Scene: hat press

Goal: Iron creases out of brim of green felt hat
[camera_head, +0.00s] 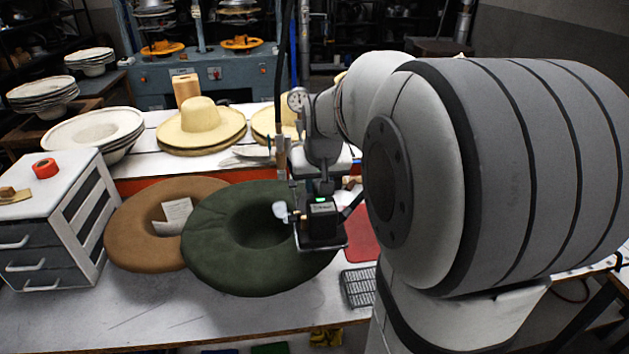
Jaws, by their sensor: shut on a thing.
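The green felt hat (212,251) lies crown-down on the workbench, its wide brim facing up around a dark central hollow. My gripper (318,195) is over the right side of the brim, pointing down. It is shut on a dark iron (322,230) with a flat base plate. The iron is at the right part of the brim, seemingly on it; I cannot tell contact for certain. My fingertips are mostly hidden by the iron and wrist.
A brown felt hat (130,228) with a paper slip (174,216) adjoins the green hat. A white drawer unit (62,215) stands left. A wire rack (358,287) and red mat (362,240) lie right. Straw hats (201,122) sit behind. The bench front (170,318) is clear.

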